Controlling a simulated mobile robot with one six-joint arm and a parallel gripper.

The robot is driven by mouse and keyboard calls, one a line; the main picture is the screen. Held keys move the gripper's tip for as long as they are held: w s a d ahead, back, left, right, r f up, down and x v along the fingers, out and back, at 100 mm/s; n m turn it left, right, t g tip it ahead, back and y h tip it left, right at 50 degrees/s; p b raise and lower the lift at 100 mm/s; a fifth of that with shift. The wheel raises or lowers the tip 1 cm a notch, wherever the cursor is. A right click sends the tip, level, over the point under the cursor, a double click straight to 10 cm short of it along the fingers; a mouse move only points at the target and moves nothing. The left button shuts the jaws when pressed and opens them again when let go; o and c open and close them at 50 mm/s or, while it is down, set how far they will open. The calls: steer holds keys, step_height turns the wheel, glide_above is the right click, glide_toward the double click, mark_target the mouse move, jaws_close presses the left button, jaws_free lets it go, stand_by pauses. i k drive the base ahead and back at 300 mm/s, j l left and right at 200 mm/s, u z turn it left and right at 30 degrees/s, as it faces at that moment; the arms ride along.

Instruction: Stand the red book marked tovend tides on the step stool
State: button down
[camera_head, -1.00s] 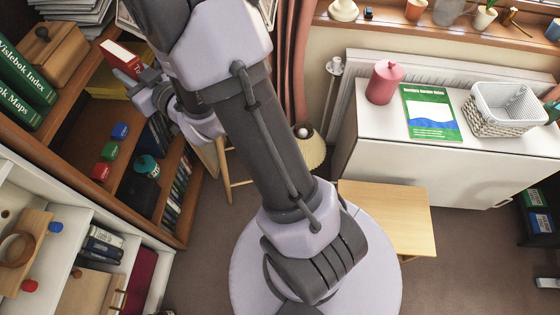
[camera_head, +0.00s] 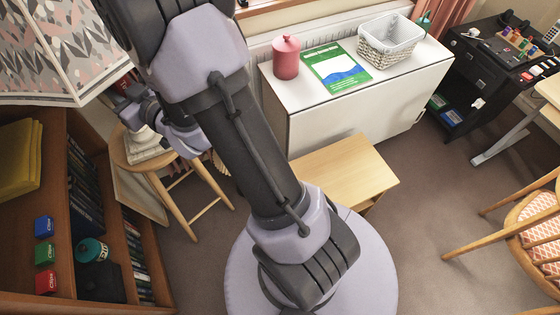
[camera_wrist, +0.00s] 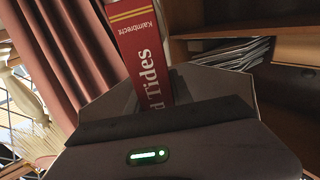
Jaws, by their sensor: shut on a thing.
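The red book (camera_wrist: 138,50) shows in the wrist view with "Tides" and "Kalmbrecht" on its spine and yellow bands near the end. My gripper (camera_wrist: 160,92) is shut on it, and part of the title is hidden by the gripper. In the head view my gripper (camera_head: 128,103) is at the left, beside the lampshade, with the book mostly hidden. The step stool, which appears to be the low light-wood piece (camera_head: 345,172), stands in front of the white cabinet, right of my arm. Its visible top is bare.
A round wooden stool (camera_head: 205,176) with pale objects on it stands below my gripper. A patterned lampshade (camera_head: 60,50) and a bookshelf (camera_head: 30,130) are at the left. The white cabinet (camera_head: 350,118) stands behind the step stool. Floor is clear to its right, before a chair (camera_head: 525,225).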

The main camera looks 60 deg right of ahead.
mark_target(348, 177)
steer(key=i+j+z, duration=0.1)
steer(key=z, duration=3.75)
